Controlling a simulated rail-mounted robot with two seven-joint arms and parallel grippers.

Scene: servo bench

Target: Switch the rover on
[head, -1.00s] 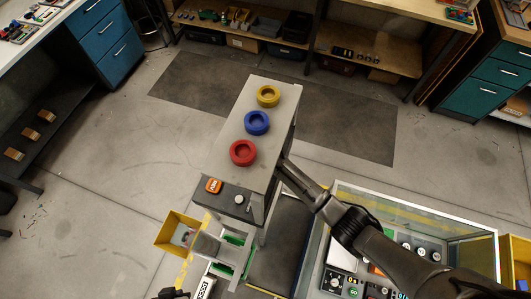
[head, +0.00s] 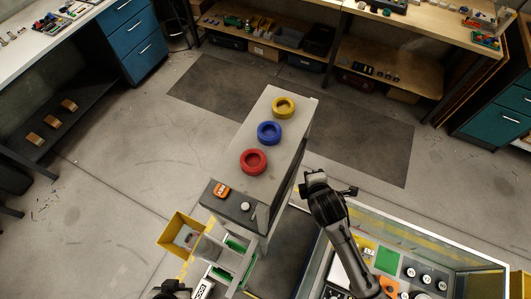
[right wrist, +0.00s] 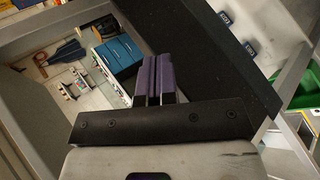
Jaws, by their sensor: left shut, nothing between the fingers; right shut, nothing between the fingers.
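A grey unit with a long flat top (head: 284,145) stands mid-view in the head view, with a dark panel (head: 233,203) at its near end. The panel bears an orange switch-like part (head: 221,190) and a light round knob (head: 245,207). I cannot tell whether this unit is the rover. My left gripper (head: 172,287) shows only partly at the bottom edge, left of centre, below the panel; it is shut and empty. My right arm ends right of the unit, its fingertips not clear there. In the right wrist view my right gripper (right wrist: 154,78) has purple fingers, shut and empty.
Yellow (head: 283,107), blue (head: 269,133) and red (head: 253,161) rings sit on the grey top. A yellow bin (head: 178,232) is at its near left. A glass-walled case (head: 440,232) with dials stands at lower right. Open floor lies to the left.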

